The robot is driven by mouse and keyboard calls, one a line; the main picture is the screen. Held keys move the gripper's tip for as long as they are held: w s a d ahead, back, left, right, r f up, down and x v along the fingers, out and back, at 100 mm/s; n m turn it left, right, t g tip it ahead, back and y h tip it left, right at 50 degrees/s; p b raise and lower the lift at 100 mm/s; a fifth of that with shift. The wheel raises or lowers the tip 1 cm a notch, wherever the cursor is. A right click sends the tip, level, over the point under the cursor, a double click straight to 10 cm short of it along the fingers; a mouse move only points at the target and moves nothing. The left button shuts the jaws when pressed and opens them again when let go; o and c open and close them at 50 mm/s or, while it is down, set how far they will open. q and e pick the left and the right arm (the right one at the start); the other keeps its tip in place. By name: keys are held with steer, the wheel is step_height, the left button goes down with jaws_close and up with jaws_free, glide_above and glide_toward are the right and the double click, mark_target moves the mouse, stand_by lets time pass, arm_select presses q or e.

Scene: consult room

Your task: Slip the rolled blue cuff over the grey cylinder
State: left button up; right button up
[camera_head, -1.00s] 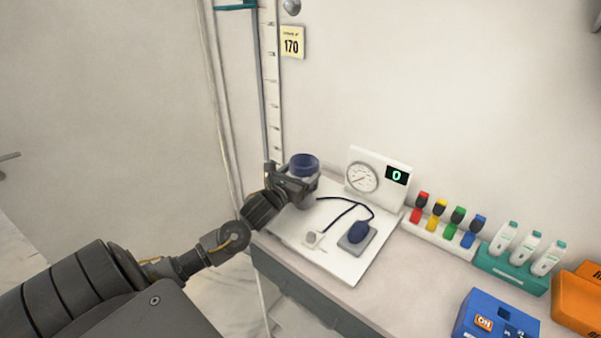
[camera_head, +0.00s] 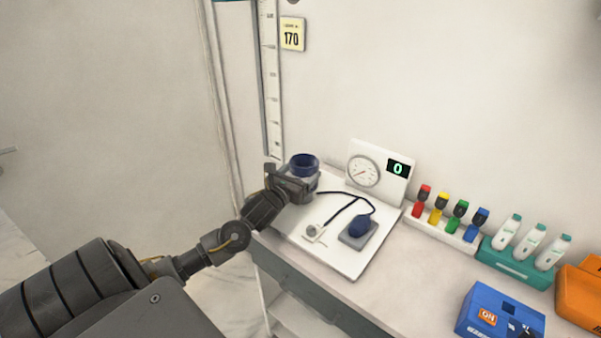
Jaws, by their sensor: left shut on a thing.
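The rolled blue cuff (camera_head: 304,162) is a dark blue ring seen from above, with its hollow top showing. It stands at the back left of a white board on the counter. My left gripper (camera_head: 297,184) is shut on it, reaching in from the left. A grey surface shows just below the blue rim, beside the fingers; I cannot tell whether it is the grey cylinder or how far the cuff is around it. The fingers hide most of that area. My right gripper is not in view.
A gauge panel (camera_head: 381,172) reading 0 stands behind. Coloured tubes, a teal rack (camera_head: 515,263), a blue box (camera_head: 497,312) and an orange box fill the right.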

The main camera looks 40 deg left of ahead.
arm_select(q)
steer(key=shift+f+b, duration=1.75)
steer(key=shift+f, duration=0.7)
steer(key=o, duration=1.1)
steer(key=shift+s, duration=0.1)
steer(key=s, duration=0.3)
steer(key=s+d+b, duration=0.1)
steer(key=s, duration=0.2)
steer(key=s+b, duration=0.1)
steer(key=s, duration=0.2)
steer(key=shift+s+d+f, duration=0.1)
steer(key=shift+s+d, duration=0.1)
steer(key=shift+s, duration=0.5)
steer(key=shift+s, duration=0.1)
